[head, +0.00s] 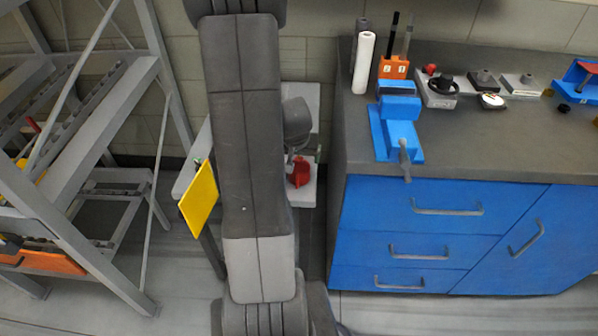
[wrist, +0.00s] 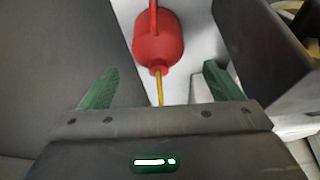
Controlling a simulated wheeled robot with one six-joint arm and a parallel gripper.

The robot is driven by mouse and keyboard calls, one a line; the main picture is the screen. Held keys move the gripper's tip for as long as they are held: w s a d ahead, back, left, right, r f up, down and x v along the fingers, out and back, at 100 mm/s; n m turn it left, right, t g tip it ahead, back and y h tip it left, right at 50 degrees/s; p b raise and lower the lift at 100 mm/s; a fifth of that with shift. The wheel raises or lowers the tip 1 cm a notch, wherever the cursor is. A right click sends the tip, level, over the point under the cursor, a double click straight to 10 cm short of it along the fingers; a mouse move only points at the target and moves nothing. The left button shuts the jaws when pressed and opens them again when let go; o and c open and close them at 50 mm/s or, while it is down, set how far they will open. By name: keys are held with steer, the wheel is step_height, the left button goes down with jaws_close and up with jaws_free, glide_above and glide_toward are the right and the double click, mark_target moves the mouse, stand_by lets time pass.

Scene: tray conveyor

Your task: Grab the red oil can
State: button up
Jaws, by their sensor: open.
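The red oil can (wrist: 158,42) is in the upper middle of the wrist view, on a light grey surface. Its yellow spout points down the picture toward my gripper. My gripper (wrist: 156,88) is open, with its green fingers apart on either side of the spout and the can's body beyond the fingertips. In the head view the red can (head: 299,172) shows partly beside my arm, on a pale tray surface (head: 307,193). My gripper's fingers are hard to make out in the head view.
A dark workbench with blue drawers (head: 420,215) stands right, bearing a blue vise (head: 397,130) and several tools. A grey metal rack (head: 75,120) stands left. A yellow panel (head: 199,199) is left of my arm.

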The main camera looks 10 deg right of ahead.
mark_target(299, 166)
steer(key=shift+s+b+x, duration=0.15)
steer(key=shift+b+x, duration=0.4)
steer(key=shift+x, duration=1)
steer(key=shift+s+b+x, duration=0.15)
steer(key=shift+b+x, duration=0.35)
steer(key=shift+x, duration=1)
steer(key=shift+c, duration=0.3)
steer(key=c, duration=1.2)
